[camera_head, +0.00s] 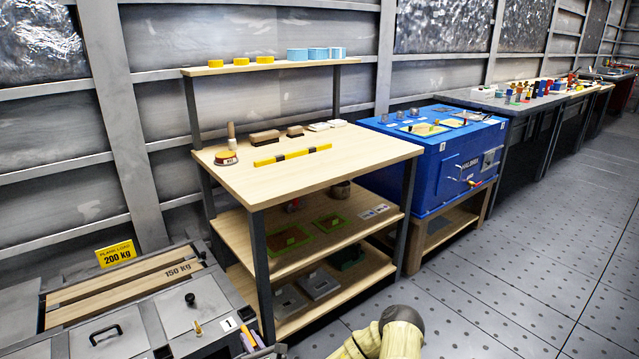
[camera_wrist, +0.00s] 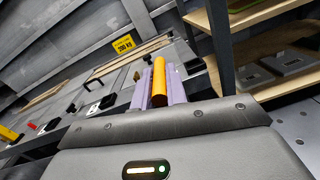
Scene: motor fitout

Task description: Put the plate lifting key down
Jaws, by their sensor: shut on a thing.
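My gripper (camera_wrist: 160,80) shows in the wrist view with its two pale purple fingers shut on an orange cylindrical handle, which I take to be the plate lifting key (camera_wrist: 159,86). The key's lower end is hidden. In the head view my gripper (camera_head: 254,342) is at the bottom, just right of the grey plate marked 1 (camera_head: 203,310); the key is hard to make out there. A small brass-coloured fitting (camera_head: 198,328) stands on that plate. Whether the key touches anything cannot be told.
A plate with a black handle (camera_head: 92,346) and wooden planks (camera_head: 120,288) lie at the left, by a yellow 200 kg sign (camera_head: 116,253). A wooden shelf bench (camera_head: 370,152) with a dark leg stands close behind my gripper. A blue cabinet (camera_head: 440,165) stands beyond; the floor at right is clear.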

